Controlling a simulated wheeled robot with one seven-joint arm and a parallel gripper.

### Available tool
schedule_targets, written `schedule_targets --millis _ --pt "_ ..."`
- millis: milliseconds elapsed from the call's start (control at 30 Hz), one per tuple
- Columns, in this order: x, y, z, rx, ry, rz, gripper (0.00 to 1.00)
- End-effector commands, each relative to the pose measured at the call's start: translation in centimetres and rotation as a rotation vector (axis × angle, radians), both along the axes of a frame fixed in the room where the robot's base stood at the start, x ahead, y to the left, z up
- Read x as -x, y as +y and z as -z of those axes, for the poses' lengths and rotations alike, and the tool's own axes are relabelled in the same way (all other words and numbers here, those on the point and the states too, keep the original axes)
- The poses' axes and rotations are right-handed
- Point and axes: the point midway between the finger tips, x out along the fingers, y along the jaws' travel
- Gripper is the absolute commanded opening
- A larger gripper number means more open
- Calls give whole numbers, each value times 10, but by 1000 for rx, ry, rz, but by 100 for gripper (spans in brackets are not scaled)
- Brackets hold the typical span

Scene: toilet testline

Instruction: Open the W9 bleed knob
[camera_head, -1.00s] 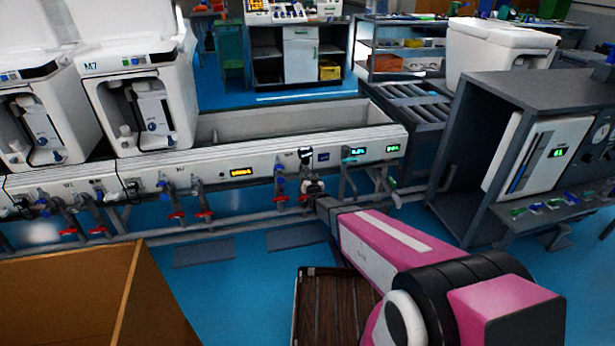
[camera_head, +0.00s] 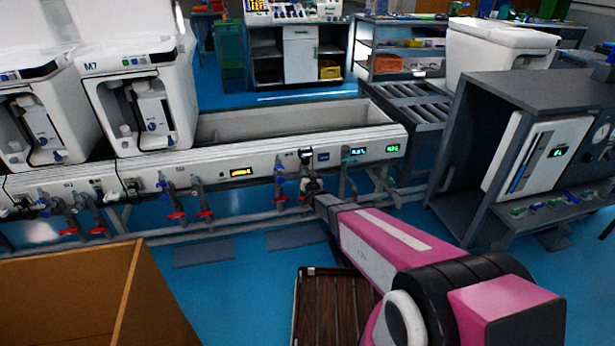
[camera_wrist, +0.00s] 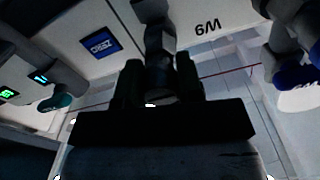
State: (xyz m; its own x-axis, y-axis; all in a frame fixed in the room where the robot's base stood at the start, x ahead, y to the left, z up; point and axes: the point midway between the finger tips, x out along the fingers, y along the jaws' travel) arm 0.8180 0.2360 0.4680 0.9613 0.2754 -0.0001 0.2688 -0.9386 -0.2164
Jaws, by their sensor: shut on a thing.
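My gripper (camera_head: 312,186) reaches the front of the long white test bench (camera_head: 232,162), just below its panel. In the wrist view, which is upside down, the two dark fingers of my gripper (camera_wrist: 159,82) stand on either side of a dark knob (camera_wrist: 160,62). They are shut on it. The knob sits on a dark fitting below the panel. The W9 label (camera_wrist: 207,26) shows on the panel beside it. The contact is in deep shadow, so the knob's turn angle cannot be read.
A blue valve with a red handle (camera_head: 282,198) hangs just left of my gripper. A teal knob (camera_wrist: 58,102) is on the other side. A pipe runs along the bench below. A brown slatted crate (camera_head: 330,305) stands on the floor, and a large cardboard box (camera_head: 70,300) is at left.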

Motion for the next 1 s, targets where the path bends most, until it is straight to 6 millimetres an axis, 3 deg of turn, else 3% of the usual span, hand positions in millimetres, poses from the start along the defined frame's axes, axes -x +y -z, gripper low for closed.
schedule_targets --millis 267,1000 --pt "0 0 0 166 -48 -1 10" --pt "-1 -1 0 838 -240 -1 10"
